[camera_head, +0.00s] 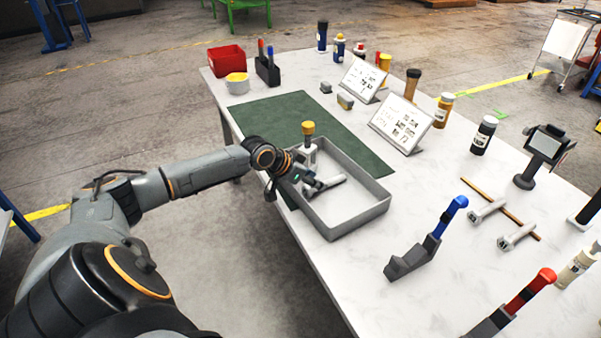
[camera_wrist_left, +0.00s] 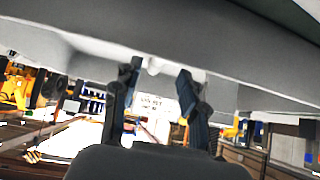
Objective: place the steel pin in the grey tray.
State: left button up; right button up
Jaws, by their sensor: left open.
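The grey tray (camera_head: 372,214) stands on the white table near its left edge. A light grey steel pin (camera_head: 331,184) appears to lie inside it, beside my left gripper, though the fingers partly cover it. My left gripper (camera_head: 308,184) reaches over the tray's left wall, with its fingers at or just inside the tray. In the left wrist view its two dark fingers (camera_wrist_left: 155,100) are apart, and a grey wall crosses the top of the picture. I cannot tell whether the fingers touch the pin. My right gripper is not in view.
Two grey headed pieces (camera_head: 487,211) and a wooden stick lie at the right. Signs and bottles line the far side.

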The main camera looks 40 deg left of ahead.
pick_arm(q)
jog(key=v, duration=0.9)
jog(key=shift+b, duration=0.3)
